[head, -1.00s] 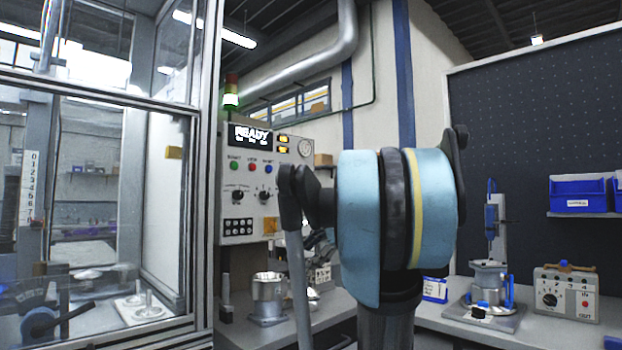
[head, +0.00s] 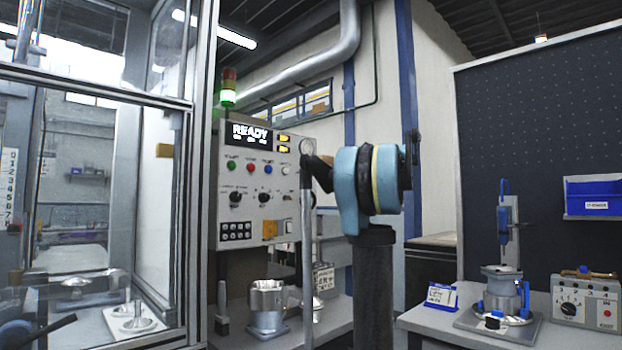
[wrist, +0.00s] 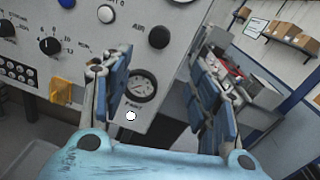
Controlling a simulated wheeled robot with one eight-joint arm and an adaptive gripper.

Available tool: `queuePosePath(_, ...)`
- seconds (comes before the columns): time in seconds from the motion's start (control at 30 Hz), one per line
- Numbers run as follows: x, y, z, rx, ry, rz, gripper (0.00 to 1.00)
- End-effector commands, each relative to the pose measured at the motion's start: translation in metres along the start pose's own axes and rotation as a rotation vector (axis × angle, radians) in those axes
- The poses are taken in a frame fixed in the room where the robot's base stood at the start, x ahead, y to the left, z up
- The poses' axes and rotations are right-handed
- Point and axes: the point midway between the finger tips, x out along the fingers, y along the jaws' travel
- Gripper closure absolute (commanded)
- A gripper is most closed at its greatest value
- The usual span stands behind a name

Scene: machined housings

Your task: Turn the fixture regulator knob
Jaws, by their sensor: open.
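A grey control panel (head: 250,185) with a lit READY display stands at the centre left in the head view. It also fills the upper left of the wrist view (wrist: 100,35), with several black knobs. One round black knob (wrist: 158,37) is above a pressure gauge (wrist: 141,86); another numbered knob (wrist: 50,45) is further left. I cannot read which knob is the fixture regulator. My gripper (wrist: 165,85) is open and empty in the wrist view, its fingers on either side of the gauge. In the head view my arm hides the gripper.
An orange tag (wrist: 62,92) hangs at the panel's lower edge. A metal housing (head: 267,305) stands on the bench below the panel. A glazed machine enclosure (head: 90,180) is at left. Another bench at right holds a blue-clamped fixture (head: 500,295) and a small box with a knob (head: 586,300).

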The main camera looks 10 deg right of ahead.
Motion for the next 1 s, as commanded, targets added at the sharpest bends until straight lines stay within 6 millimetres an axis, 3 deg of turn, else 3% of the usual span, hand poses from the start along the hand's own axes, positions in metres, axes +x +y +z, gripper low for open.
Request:
queuePosePath(0.7,0.123,0.001,-0.001,-0.002,0.001,0.002,0.45)
queuePosePath(1.0,0.148,0.001,-0.001,-0.003,0.001,0.0,0.45)
